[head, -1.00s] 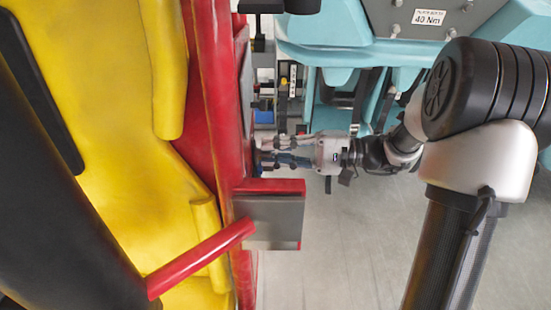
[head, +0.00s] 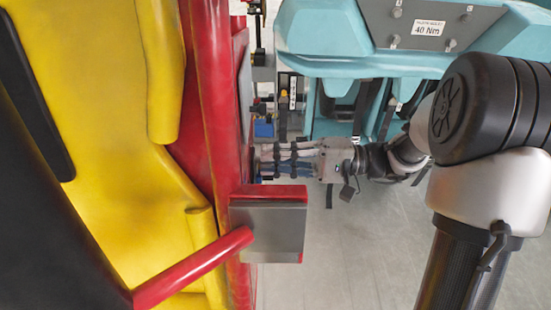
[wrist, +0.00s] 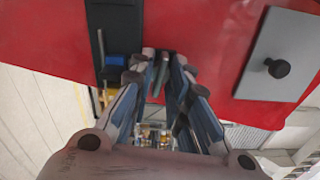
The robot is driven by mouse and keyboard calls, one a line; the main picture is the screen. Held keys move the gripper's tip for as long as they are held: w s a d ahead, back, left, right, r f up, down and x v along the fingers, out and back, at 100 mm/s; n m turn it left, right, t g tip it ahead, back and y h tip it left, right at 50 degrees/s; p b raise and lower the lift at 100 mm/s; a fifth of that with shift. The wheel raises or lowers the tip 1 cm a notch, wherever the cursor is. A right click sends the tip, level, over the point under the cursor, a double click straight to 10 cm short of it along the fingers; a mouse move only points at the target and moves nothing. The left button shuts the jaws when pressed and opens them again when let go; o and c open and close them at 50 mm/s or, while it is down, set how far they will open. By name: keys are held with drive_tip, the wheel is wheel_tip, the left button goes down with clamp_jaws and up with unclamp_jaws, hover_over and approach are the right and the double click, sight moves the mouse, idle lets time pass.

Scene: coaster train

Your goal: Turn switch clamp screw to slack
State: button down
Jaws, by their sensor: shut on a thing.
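My gripper (head: 257,162) reaches left, with its fingers up against the red car side in the head view. In the wrist view my gripper (wrist: 160,62) has its fingertips close together on a slim dark grey-green piece (wrist: 161,76), which I take to be the switch clamp screw. The fingertips hide most of it, so its turn position cannot be told.
A red bracket with a grey plate (head: 268,226) juts out just below my gripper. A teal housing (head: 335,40) with a "40 Nm" label (head: 429,28) stands at upper right. A grey plate with a black knob (wrist: 279,68) is right of the fingers. Floor is clear below.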

drive_tip(key=c, duration=1.5)
unclamp_jaws()
drive_tip(key=d, duration=1.2)
drive_tip(key=shift+s, duration=0.2)
drive_tip(key=shift+d, duration=0.1)
